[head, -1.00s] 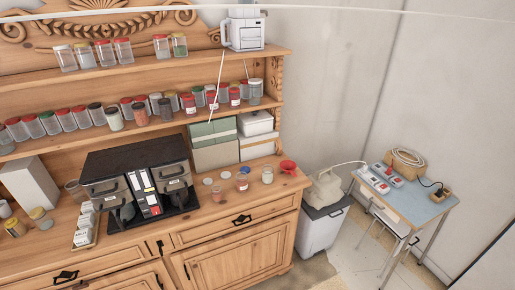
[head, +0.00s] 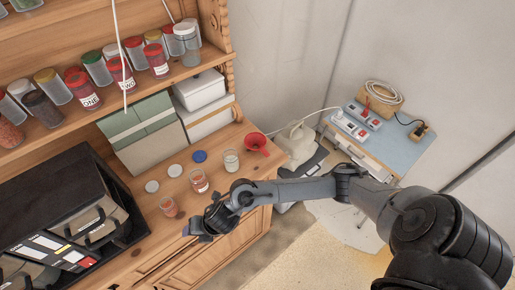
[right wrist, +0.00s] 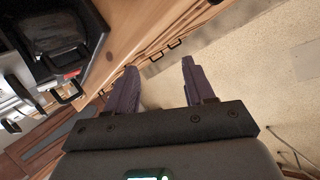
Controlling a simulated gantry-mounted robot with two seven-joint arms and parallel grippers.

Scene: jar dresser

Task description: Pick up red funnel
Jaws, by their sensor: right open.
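The red funnel (head: 257,143) sits on the dresser top near its right end in the head view, beside a small glass jar. My right gripper (head: 194,228) is in front of the dresser's front edge, to the left of the funnel and nearer to the camera. In the right wrist view its two purple fingers (right wrist: 160,84) are apart with nothing between them. The funnel is not seen in the right wrist view. My left gripper is not in view.
Small jars (head: 199,181) and a blue lid (head: 200,156) lie close left of the funnel. Green boxes (head: 143,133) stand behind. A black cabinet (head: 66,213) is at left. A pale canister (head: 297,144) and a blue side table (head: 378,137) are at right.

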